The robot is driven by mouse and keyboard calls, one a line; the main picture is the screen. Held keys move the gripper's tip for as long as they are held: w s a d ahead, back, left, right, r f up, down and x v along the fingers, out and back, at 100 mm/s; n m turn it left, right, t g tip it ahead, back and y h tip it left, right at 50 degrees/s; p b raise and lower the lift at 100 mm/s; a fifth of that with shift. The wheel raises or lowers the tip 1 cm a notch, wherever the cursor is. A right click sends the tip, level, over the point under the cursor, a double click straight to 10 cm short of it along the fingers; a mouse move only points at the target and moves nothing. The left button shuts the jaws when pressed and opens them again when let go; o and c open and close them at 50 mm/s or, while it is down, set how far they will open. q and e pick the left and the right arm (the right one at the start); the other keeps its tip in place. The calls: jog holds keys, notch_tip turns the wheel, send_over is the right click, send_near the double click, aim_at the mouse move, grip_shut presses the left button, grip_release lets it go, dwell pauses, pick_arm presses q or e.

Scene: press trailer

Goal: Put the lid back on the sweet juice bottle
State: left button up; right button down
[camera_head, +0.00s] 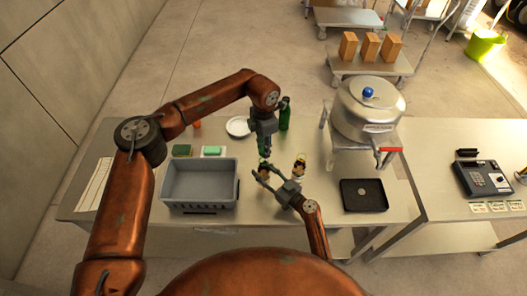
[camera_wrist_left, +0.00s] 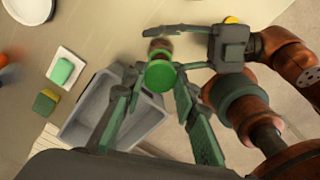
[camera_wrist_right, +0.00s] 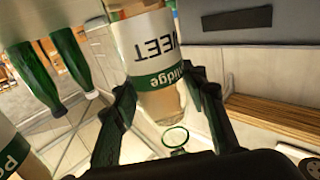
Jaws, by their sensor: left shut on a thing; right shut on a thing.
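The sweet juice bottle (camera_wrist_right: 155,50), with a white and green label, is clasped between the fingers of my right gripper (camera_wrist_right: 165,105). That label appears upside down in the right wrist view. In the left wrist view a round green lid (camera_wrist_left: 160,76) sits between my left fingers, with the bottle (camera_wrist_left: 160,45) just beyond. I cannot tell whether lid and bottle touch.
A second labelled bottle (camera_head: 299,165) stands close at the right, and a dark green bottle (camera_head: 285,115) behind. A black tray (camera_head: 363,195) and large metal pot (camera_head: 366,108) are right.

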pick_arm(q)
jog(key=shift+f, duration=0.85)
jog(key=shift+f, duration=0.9)
jog(key=shift+f, duration=0.55)
